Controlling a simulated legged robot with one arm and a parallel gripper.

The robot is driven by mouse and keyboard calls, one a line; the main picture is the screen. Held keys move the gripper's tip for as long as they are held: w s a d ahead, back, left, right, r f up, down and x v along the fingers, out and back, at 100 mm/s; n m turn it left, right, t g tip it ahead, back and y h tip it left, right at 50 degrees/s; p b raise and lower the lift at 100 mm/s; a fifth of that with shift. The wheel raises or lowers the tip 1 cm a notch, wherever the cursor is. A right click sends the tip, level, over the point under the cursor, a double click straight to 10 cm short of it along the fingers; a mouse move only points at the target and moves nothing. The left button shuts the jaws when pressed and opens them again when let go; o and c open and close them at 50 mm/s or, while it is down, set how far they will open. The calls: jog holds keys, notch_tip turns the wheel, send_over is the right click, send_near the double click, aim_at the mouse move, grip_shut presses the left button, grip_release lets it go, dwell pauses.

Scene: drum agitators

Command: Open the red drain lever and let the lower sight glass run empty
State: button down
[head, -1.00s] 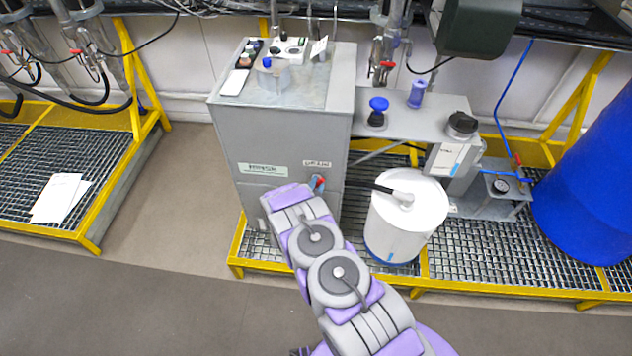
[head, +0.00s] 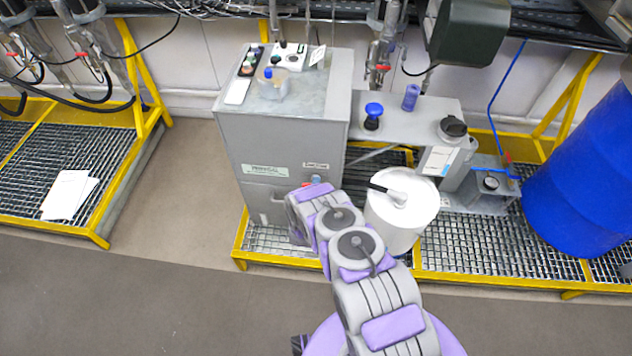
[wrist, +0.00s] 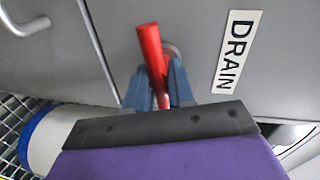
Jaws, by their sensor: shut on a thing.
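The red drain lever (wrist: 149,50) shows in the wrist view beside the DRAIN label (wrist: 237,52) on a grey panel. My gripper (wrist: 158,88) is shut on the lever, with one blue finger on each side of it. In the head view my gripper (head: 316,179) is small and mostly hidden by my wrist, at the front of the grey cabinet (head: 280,135). I cannot make out the lower sight glass in either view.
A white drum (head: 402,212) with a black hose stub stands right of my arm. A blue barrel (head: 585,170) stands farther right. Yellow-framed grating (head: 480,255) lies under the equipment. Papers (head: 68,194) lie on the left grating. Brown floor in front is clear.

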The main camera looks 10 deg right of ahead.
jog(key=shift+s+f+m+p, duration=0.1)
jog(key=shift+m+p, duration=0.3)
jog(key=shift+p, duration=0.05)
jog(key=shift+d+f, duration=0.1)
jog(key=shift+f, duration=0.05)
jog(key=c, duration=1.1)
grip_release()
jog(key=shift+c, duration=0.2)
jog(key=p+v, duration=0.3)
jog(key=v, duration=1.4)
jog(key=shift+s, duration=0.15)
jog(key=shift+d, duration=0.15)
